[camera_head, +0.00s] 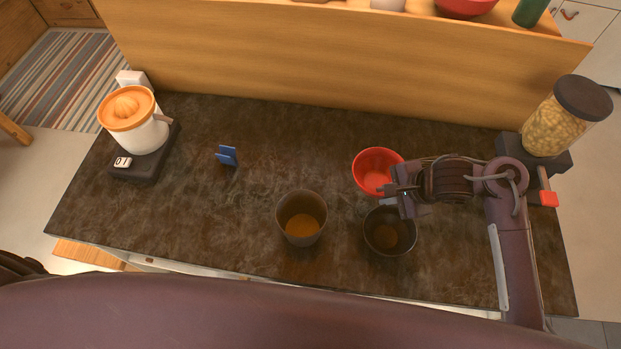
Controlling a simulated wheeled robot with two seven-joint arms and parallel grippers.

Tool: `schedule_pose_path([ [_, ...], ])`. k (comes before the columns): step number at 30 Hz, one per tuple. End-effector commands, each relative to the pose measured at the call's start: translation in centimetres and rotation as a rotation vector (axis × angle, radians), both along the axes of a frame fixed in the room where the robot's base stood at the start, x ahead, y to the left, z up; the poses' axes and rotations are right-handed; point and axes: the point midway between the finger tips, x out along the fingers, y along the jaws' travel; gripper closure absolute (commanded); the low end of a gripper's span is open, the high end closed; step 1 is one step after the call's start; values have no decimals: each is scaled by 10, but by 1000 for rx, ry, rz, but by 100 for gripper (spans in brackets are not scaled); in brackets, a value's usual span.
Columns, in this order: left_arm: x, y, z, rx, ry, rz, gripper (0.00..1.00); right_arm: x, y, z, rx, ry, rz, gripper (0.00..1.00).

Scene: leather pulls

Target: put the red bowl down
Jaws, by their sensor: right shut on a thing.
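The red bowl (372,163) is right of the middle of the dark countertop, with its open side up. My right gripper (394,190) comes in from the right and is shut on the bowl's near right rim. I cannot tell whether the bowl's base touches the counter. My left gripper is not in view.
A dark bowl (390,246) stands just below the red bowl, partly under my gripper. A blue item (227,156), a juicer (146,135) and a pasta jar (548,133) stand farther off.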

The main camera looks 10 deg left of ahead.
Motion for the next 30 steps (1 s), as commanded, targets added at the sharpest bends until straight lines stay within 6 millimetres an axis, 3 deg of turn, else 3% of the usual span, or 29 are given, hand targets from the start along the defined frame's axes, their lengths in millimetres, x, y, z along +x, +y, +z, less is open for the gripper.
schedule_pose_path([
  [5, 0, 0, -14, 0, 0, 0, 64, -2, 16, -15, 6, 0, -8, 100],
  [9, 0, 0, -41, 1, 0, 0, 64, -2, 49, -36, 8, -1, -6, 100],
  [15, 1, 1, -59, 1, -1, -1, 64, -1, 88, -53, 2, -2, -7, 100],
  [22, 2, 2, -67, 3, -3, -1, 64, -2, 109, -61, 0, -1, -6, 100],
  [30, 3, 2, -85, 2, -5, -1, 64, -2, 135, -83, 0, -1, -8, 100],
])
